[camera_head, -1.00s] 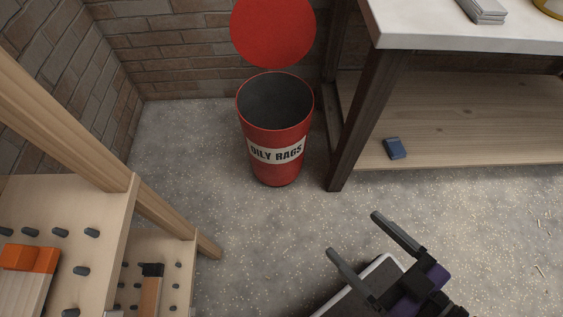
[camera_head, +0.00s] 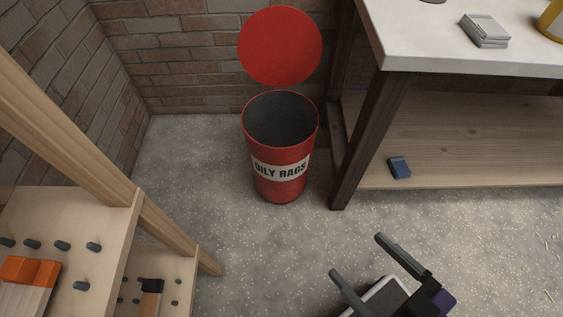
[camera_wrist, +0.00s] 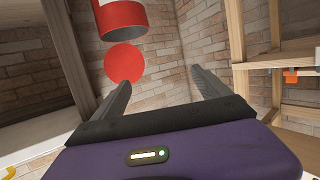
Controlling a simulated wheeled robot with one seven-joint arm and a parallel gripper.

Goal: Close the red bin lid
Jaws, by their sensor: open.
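The red bin (camera_head: 280,185) stands upright on the floor against the brick wall, with an "OILY RAGS" label on its front. Its round red lid (camera_head: 280,46) is raised behind the opening, so the dark inside shows. In the wrist view the bin (camera_wrist: 124,20) and the lid (camera_wrist: 124,63) appear ahead, between and beyond the fingers. My gripper (camera_head: 356,262) is open and empty, in front of the bin and to its right, apart from both bin and lid. It also shows in the wrist view (camera_wrist: 160,88).
A workbench (camera_head: 450,40) with a dark leg and a low shelf (camera_head: 470,140) stands right of the bin. A blue block (camera_head: 399,167) lies on that shelf. A wooden rack (camera_head: 75,215) with pegs stands at left. The speckled floor before the bin is clear.

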